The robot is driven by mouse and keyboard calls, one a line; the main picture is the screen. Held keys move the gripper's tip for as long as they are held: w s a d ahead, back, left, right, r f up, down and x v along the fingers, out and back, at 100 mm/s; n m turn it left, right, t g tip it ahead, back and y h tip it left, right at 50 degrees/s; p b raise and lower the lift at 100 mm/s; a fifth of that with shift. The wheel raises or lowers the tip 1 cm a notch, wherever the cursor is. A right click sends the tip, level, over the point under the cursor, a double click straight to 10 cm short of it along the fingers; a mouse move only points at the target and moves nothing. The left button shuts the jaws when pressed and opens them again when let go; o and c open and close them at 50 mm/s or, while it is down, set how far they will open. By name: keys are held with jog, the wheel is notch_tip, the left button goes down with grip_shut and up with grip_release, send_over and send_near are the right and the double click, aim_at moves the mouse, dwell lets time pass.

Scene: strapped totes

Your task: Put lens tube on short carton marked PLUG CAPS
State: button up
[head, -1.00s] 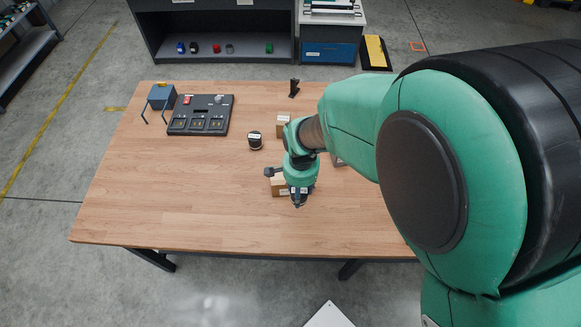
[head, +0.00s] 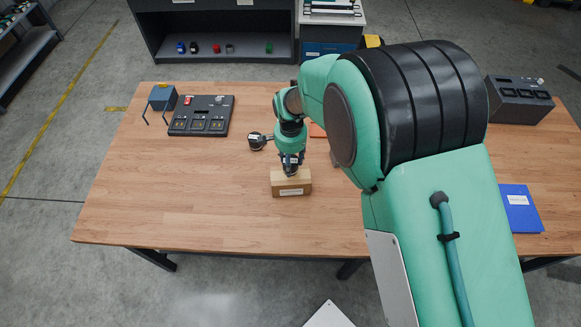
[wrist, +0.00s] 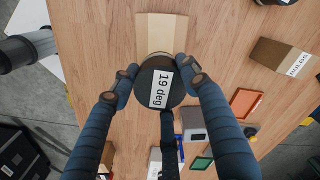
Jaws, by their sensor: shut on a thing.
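My gripper (wrist: 157,79) is shut on a dark round thing with a white label reading "19 deg" (wrist: 162,100), which I take to be the lens tube. In the head view my gripper (head: 291,166) is at the back top edge of a low tan carton (head: 291,187) with a white label on its front, too small to read. The carton also shows in the wrist view (wrist: 157,30), partly hidden behind the held tube. I cannot tell whether the tube touches the carton.
Another dark round labelled thing (head: 256,141) stands left of my gripper. A second carton (wrist: 280,56), an orange tray (wrist: 245,102) and a green tray (wrist: 202,162) show in the wrist view. A dark panel (head: 201,115) and a blue folder (head: 517,208) lie farther off. The table's front left is clear.

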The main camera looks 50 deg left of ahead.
dwell(0.3)
jog(key=shift+f, duration=1.7)
jog(key=shift+f, duration=0.2)
jog(key=o, duration=1.4)
jog(key=shift+r, duration=0.15)
notch_tip(320, 180, up, 12)
jog(key=shift+r, duration=0.1)
jog(key=shift+d, duration=0.1)
